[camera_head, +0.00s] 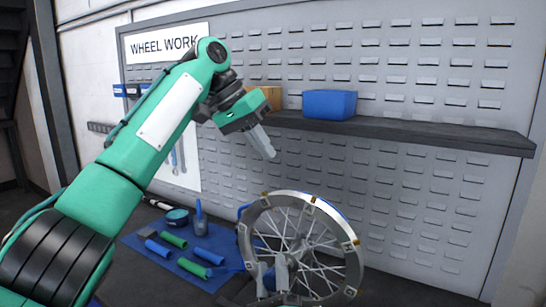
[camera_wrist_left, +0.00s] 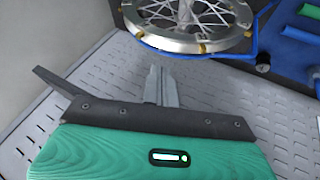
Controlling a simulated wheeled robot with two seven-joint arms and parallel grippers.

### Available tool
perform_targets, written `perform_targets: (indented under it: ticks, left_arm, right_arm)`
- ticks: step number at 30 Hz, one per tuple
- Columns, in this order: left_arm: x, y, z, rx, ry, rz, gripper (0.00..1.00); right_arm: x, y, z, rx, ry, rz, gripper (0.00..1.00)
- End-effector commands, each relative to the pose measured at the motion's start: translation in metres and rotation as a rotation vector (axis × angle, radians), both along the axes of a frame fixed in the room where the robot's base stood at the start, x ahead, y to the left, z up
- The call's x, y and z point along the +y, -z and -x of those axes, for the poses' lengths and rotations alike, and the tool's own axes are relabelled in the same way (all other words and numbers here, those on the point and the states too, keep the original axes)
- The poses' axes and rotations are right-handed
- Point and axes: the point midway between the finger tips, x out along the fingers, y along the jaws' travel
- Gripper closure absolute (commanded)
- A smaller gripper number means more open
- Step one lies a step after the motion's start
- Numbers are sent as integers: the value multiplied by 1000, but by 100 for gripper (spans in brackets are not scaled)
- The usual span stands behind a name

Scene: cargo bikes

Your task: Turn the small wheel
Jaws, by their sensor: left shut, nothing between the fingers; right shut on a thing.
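The small wheel (camera_head: 352,262), with a silver rim, thin spokes and several yellow-brown marks, stands upright at the lower middle of the head view. Its rim also shows at the top of the left wrist view (camera_wrist_left: 175,42). My left gripper (camera_head: 270,154) is shut and empty, above the wheel and apart from it. Its closed fingers also show in the left wrist view (camera_wrist_left: 160,84). My right gripper (camera_head: 272,273) shows only as grey fingers at the wheel's lower left. It is shut on the wheel; the exact contact point is hard to see.
A blue mat (camera_head: 150,258) with green and blue rolls and a tape-like round item lies left of the wheel. Behind is a slotted panel (camera_head: 420,190) with a dark shelf (camera_head: 440,134) carrying a blue bin (camera_head: 330,104) and an orange box (camera_head: 272,97).

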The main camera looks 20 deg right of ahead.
Motion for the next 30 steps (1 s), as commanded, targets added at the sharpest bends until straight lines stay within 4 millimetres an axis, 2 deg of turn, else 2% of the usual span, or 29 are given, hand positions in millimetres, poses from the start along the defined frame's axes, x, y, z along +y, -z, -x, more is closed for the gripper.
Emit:
perform_targets:
  ticks: [3, 11, 15, 19, 30]
  left_arm:
    - [-13, 23, 3, 2, 2, 0, 100]
    - [-43, 69, 10, -1, 1, 0, 100]
    - [-56, 73, 27, -2, 3, 2, 100]
    - [-63, 75, 35, -2, 0, 3, 100]
    - [-65, 77, 39, 0, -2, 1, 100]
  right_arm:
    - [1, 2, 0, 4, -1, 0, 100]
    - [1, 2, 0, 4, -1, 0, 100]
    - [1, 2, 0, 4, -1, 0, 100]
    - [1, 2, 0, 4, -1, -1, 100]
    - [1, 3, 0, 5, 0, 0, 100]
